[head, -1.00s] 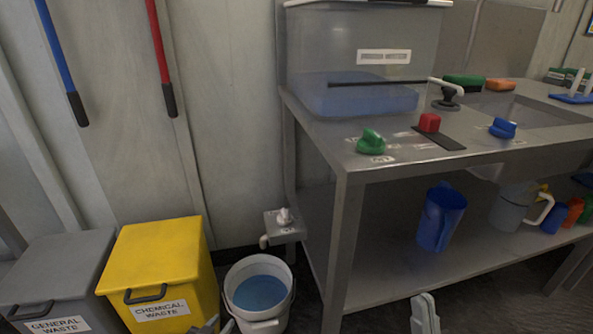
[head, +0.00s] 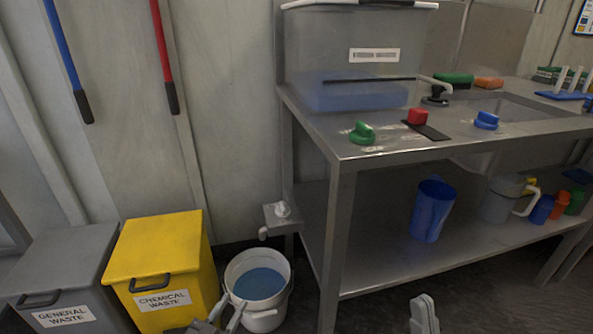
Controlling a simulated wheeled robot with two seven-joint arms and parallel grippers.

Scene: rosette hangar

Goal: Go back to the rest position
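My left gripper (head: 226,312) shows at the bottom edge, in front of the white bucket (head: 262,318) and the yellow chemical waste bin (head: 158,255). Its two fingertips look apart with nothing between them. My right gripper (head: 424,312) shows at the bottom edge, in front of the steel bench, over the dark floor. Its fingers are seen nearly end-on, so I cannot tell whether they are open or shut. Nothing visible is held there. Most of both arms lies outside the view.
The steel bench (head: 342,215) carries a clear tank (head: 330,60) with blue liquid, green, red and blue knobs. A blue jug (head: 432,212) and a grey jug (head: 497,205) stand on its lower shelf. A grey general waste bin (head: 60,262) stands left.

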